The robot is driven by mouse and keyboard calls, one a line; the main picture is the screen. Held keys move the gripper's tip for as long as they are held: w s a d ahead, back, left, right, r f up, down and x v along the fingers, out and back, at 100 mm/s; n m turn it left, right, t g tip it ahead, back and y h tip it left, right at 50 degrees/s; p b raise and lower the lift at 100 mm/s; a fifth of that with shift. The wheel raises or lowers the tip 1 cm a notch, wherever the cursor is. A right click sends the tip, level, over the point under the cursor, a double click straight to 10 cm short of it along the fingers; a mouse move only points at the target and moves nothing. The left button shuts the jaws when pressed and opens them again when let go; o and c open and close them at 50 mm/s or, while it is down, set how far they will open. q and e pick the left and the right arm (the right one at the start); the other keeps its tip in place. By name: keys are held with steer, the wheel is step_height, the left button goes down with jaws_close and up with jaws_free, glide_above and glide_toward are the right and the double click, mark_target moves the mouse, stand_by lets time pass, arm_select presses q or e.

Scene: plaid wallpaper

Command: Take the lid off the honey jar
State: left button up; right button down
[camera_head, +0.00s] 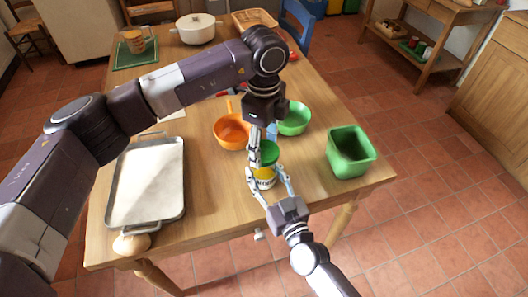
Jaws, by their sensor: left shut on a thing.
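The honey jar (265,181), with a white and yellow label, stands upright near the front edge of the wooden table. Its green lid (269,155) is at the jar's top; whether a gap lies between them is too small to tell. My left gripper (259,155) reaches down from above and is shut on the lid, its fingers hiding part of it. My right gripper (267,177) comes from the front right, with one finger on each side of the jar's body, and looks shut on it.
An orange bowl (229,138) and a green bowl (296,119) sit just behind the jar. A green square container (350,153) stands to the right. A metal tray (178,184) lies left. Bare tabletop (215,200) shows between tray and jar.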

steer(key=c, duration=0.9)
jaws_free()
